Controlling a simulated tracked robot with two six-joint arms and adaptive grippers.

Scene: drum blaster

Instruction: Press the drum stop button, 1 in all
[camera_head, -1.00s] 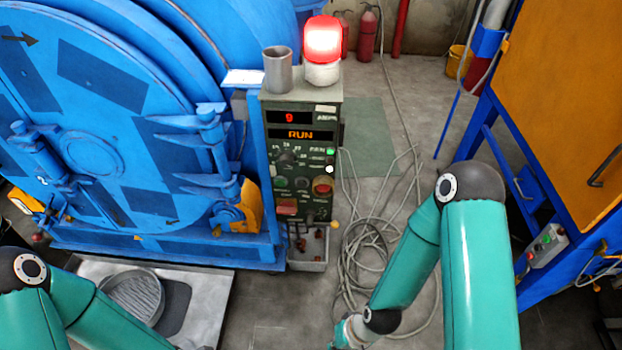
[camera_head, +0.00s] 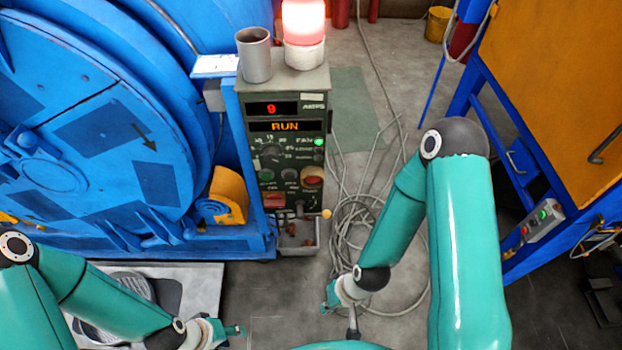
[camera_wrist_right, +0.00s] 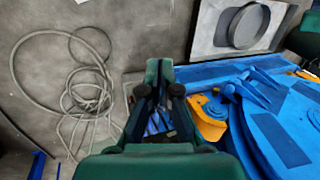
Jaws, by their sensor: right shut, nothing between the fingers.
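The control panel (camera_head: 286,150) stands beside the big blue drum (camera_head: 80,130) in the head view. Its displays read 9 and RUN, and a green lamp is lit. A round red button (camera_head: 312,178) sits low on its right side, and a red rectangular one (camera_head: 274,200) at lower left. The lettering is too small to tell which is the drum stop. My right gripper (camera_head: 328,298) is shut and empty, in front of the panel and apart from it; it also shows in the right wrist view (camera_wrist_right: 164,95). My left gripper (camera_head: 238,330) is at the bottom, its jaws unclear.
A red beacon (camera_head: 304,25) glows on the panel's top beside a grey cup (camera_head: 254,55). A grey bin (camera_head: 300,240) is below. Loose cable (camera_head: 365,225) coils on the floor. An orange and blue cabinet (camera_head: 560,90) stands at the right.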

